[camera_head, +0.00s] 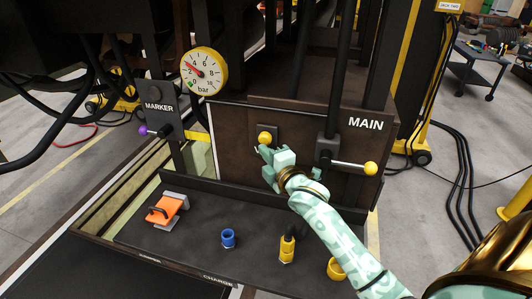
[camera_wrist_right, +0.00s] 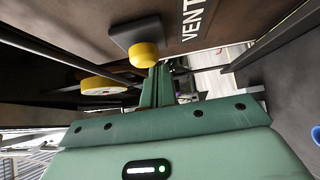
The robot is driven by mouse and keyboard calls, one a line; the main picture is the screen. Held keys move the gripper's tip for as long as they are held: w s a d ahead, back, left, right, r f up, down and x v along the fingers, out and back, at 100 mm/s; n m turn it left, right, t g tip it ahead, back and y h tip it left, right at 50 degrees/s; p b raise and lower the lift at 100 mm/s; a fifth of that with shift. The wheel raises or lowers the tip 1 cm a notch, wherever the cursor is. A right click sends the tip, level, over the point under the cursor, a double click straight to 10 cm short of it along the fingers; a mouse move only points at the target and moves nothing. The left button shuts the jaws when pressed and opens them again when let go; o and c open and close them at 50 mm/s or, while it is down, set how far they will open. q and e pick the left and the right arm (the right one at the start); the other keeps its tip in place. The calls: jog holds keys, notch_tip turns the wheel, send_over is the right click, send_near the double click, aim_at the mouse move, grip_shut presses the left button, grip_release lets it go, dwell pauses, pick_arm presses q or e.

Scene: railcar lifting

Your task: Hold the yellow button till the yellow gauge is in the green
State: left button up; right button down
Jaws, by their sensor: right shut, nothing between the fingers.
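The yellow button (camera_head: 264,138) is a round knob on a small dark plate on the brown panel. It also shows in the right wrist view (camera_wrist_right: 145,54), close beyond my fingertips. My right gripper (camera_head: 264,152) is shut and empty, with its tips just below the button. I cannot tell whether they touch it. The yellow gauge (camera_head: 203,71) is a yellow-rimmed bar dial at the panel's upper left. Its red needle points to the upper left, and a small green patch shows at the dial's lower left. The wrist view shows the gauge nearly edge-on (camera_wrist_right: 103,86). My left gripper is not in view.
A lever with a yellow knob (camera_head: 370,168) juts out right of my gripper. A purple-knobbed lever (camera_head: 144,130) is at left under MARKER. The dark shelf (camera_head: 200,247) below holds an orange block (camera_head: 167,208), a blue fitting (camera_head: 228,238) and yellow fittings (camera_head: 287,250).

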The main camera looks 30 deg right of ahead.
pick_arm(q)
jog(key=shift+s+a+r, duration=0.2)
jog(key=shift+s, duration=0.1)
pick_arm(e)
jog(key=shift+w+d+r, duration=0.2)
jog(key=shift+d, duration=0.2)
jog(key=shift+w+d+r, duration=0.15)
jog(key=shift+d, duration=0.2)
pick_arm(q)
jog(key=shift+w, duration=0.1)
pick_arm(e)
jog(key=shift+r, duration=0.1)
